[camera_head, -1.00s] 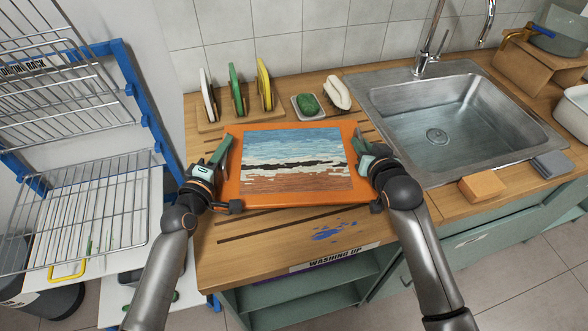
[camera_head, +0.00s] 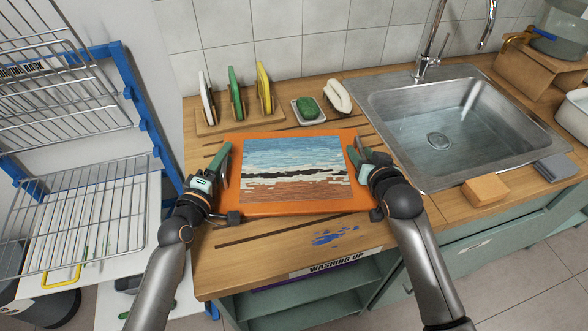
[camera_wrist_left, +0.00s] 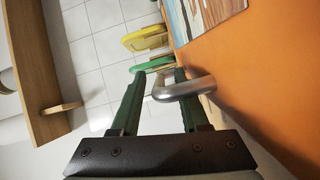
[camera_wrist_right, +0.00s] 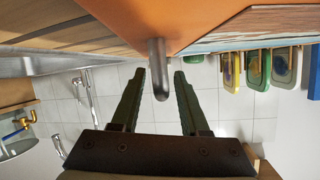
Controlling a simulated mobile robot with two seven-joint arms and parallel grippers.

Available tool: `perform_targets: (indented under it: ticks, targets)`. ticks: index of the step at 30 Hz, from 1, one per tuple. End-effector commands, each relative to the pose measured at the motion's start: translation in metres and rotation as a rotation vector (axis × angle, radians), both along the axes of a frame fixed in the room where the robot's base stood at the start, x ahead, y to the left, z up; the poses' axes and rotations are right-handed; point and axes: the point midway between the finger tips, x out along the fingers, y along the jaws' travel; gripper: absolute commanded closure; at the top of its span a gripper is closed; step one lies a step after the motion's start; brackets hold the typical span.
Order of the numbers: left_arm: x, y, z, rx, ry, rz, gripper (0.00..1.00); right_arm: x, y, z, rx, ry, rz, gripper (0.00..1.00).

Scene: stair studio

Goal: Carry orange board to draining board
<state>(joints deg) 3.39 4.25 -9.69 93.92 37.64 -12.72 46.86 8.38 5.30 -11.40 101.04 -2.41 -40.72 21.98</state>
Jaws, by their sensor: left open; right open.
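The orange board (camera_head: 300,210), with a painted picture of blue, white and brown bands on it, lies on the ribbed wooden draining board (camera_head: 215,238) beside the sink. My left gripper (camera_head: 222,165) is open at the board's left edge. In the left wrist view a metal handle (camera_wrist_left: 185,88) on the board reaches between its fingers. My right gripper (camera_head: 357,160) is open at the board's right edge. In the right wrist view a metal handle (camera_wrist_right: 157,70) stands between its open fingers. Neither gripper is closed on a handle.
A wooden rack (camera_head: 236,115) with white, green and yellow boards stands behind. A dish with a green sponge (camera_head: 307,107) is next to it. The sink (camera_head: 440,130) is to the right, with an orange sponge (camera_head: 485,190) at its front. A wire rack (camera_head: 85,220) stands left.

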Motion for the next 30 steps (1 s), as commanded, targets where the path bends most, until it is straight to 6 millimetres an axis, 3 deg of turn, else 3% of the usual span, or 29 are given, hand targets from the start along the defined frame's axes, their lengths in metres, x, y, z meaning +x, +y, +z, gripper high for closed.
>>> perform_targets:
  ticks: [15, 24, 30]
  targets:
    - [-0.089, 0.027, 0.005, 0.002, 0.004, 0.000, 0.55, 0.000, 0.000, 0.000, 0.000, 0.000, 0.000, 0.55]
    - [-0.107, 0.032, 0.008, 0.001, 0.001, -0.001, 0.55, -0.002, 0.000, 0.001, 0.000, 0.000, 0.000, 0.55]
    - [-0.107, 0.032, 0.008, 0.000, 0.001, 0.000, 0.55, -0.022, -0.003, 0.009, 0.000, -0.001, 0.000, 0.55]
